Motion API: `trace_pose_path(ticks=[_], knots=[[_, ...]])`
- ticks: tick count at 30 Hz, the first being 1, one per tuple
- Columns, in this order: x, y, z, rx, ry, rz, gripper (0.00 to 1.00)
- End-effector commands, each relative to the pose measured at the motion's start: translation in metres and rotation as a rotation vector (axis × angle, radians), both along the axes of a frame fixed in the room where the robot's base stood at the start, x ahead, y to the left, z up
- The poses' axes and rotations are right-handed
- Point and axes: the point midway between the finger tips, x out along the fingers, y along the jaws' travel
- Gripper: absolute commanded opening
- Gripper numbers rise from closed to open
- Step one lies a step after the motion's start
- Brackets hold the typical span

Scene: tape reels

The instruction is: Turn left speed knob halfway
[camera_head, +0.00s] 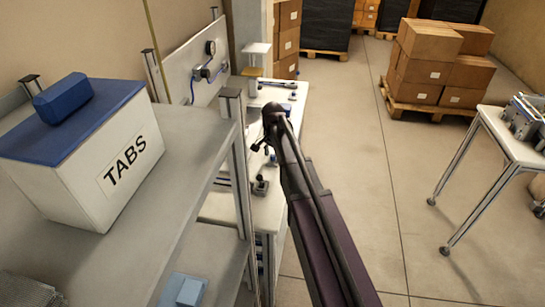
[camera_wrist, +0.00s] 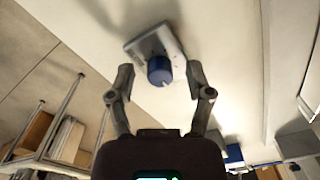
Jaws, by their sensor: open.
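In the wrist view a blue round knob (camera_wrist: 160,69) with a small white mark stands on a pale grey plate (camera_wrist: 134,46). It is the only knob I can make out there, and whether it is the left speed knob I cannot tell. My gripper (camera_wrist: 158,76) is open, with one finger on each side of the knob. The fingers look apart from it; contact is not visible. In the head view my gripper (camera_head: 259,147) is small and dark above the white workbench, and the knob cannot be made out there.
A white upright panel (camera_head: 184,62) with a gauge and blue fitting stands at the back of the workbench (camera_head: 269,214). A metal shelf (camera_head: 184,207) with a blue-lidded TABS box (camera_head: 83,170) is close on the left. Stacked cartons (camera_head: 426,75) and a side table (camera_head: 508,140) stand right, with clear floor between.

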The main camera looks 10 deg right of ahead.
Motion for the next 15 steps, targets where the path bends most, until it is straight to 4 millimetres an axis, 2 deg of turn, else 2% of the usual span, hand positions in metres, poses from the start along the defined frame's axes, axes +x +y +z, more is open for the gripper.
trace_pose_path(ticks=[6,11,12,13,15], knots=[[0.0,0.0004,0.0002,0.0,0.0,0.0,0.67],[0.0001,0.0006,0.0002,0.0,0.0,0.001,0.19],[0.0001,0.0006,0.0002,0.0,0.0,0.001,0.07],[0.0,0.0006,0.0002,0.0,0.0,0.001,0.0],[-0.0001,0.0007,0.0002,0.0,0.0,0.001,0.0]])
